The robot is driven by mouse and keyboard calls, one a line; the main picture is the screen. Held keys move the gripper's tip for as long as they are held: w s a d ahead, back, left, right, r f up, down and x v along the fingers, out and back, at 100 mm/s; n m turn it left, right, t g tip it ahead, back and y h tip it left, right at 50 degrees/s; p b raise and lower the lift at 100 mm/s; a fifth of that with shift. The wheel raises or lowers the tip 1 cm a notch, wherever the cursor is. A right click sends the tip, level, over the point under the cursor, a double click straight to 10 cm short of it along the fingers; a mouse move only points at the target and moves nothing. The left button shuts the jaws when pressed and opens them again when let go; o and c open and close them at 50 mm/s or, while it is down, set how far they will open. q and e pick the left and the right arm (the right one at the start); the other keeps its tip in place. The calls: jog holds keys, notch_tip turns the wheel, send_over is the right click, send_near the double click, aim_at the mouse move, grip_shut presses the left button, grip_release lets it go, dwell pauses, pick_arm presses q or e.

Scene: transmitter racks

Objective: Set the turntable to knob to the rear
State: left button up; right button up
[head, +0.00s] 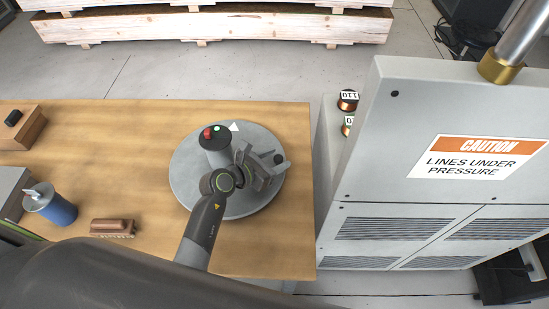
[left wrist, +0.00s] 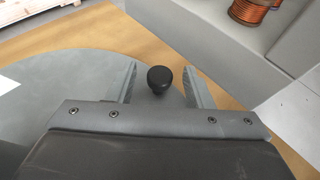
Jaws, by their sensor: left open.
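The turntable (head: 190,178) is a round grey disc near the right end of the wooden table. Its black knob (head: 279,158) is at the disc's right side, not at the rear. In the left wrist view the knob (left wrist: 159,79) stands between the two fingers, with a visible gap on both sides. My left gripper (head: 268,164) is open over the right part of the disc, its fingers (left wrist: 163,80) straddling the knob. A white pointed mark (head: 235,126) lies at the disc's far edge. My right gripper is not in view.
A blue can (head: 58,210) and a brush (head: 113,227) are on the left of the table. A grey cabinet (head: 440,110) and copper coils (head: 347,104) are to the right.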

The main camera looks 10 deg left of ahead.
pick_arm(q)
jog(key=shift+c, duration=0.4)
grip_shut()
jog(key=shift+s+f, duration=0.1)
jog(key=shift+s, duration=0.05)
